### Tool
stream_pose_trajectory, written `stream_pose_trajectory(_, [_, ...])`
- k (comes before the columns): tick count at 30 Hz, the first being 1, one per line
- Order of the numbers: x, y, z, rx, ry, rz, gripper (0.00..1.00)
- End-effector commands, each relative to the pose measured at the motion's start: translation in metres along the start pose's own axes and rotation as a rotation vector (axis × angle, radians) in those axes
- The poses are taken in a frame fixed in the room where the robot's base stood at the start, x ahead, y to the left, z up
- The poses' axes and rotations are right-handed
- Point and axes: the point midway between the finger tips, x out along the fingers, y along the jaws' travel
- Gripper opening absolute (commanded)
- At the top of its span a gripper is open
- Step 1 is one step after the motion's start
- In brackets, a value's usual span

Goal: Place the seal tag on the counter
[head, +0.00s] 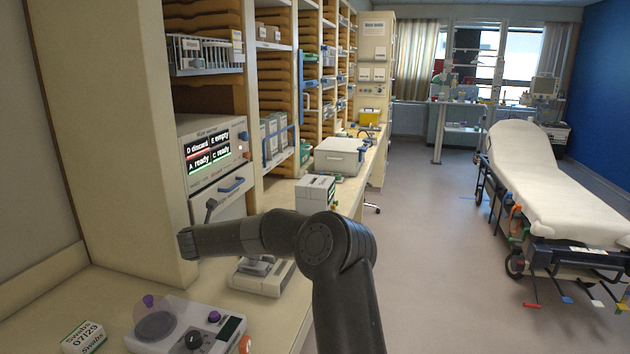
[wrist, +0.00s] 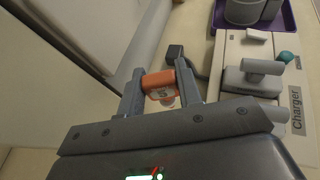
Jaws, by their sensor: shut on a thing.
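My gripper (wrist: 160,86) is in the wrist view, with its two grey fingers shut on a small orange piece with a pale marked face, which looks like the seal tag (wrist: 158,83). The tag sits between the fingertips, and its lower part is partly hidden. The cream counter (wrist: 192,38) shows beyond the fingers; I cannot tell the gap between tag and counter. In the head view the counter (head: 283,318) runs along the left wall. My arm reaches left over it there, and the tag cannot be made out.
A charger (wrist: 232,55) stands right of the gripper in the wrist view, beside a purple tray (wrist: 288,22). In the head view, a swabs box (head: 84,337) and a knobbed device (head: 170,345) stand at the front. A cabinet with a status screen (head: 208,150) stands behind.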

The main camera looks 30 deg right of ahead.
Motion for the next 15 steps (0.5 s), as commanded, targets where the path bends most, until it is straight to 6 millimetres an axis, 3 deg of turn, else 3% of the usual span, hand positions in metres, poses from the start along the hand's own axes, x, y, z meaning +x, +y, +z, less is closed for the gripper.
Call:
stream_pose_trajectory(5, [0.004, -0.001, -0.008, 0.0, 0.002, -0.004, 0.11])
stream_pose_trajectory(12, [0.02, 0.0, -0.048, 0.0, 0.004, -0.002, 0.11])
stream_pose_trajectory(15, [0.024, 0.0, -0.057, 0.0, 0.002, -0.001, 0.11])
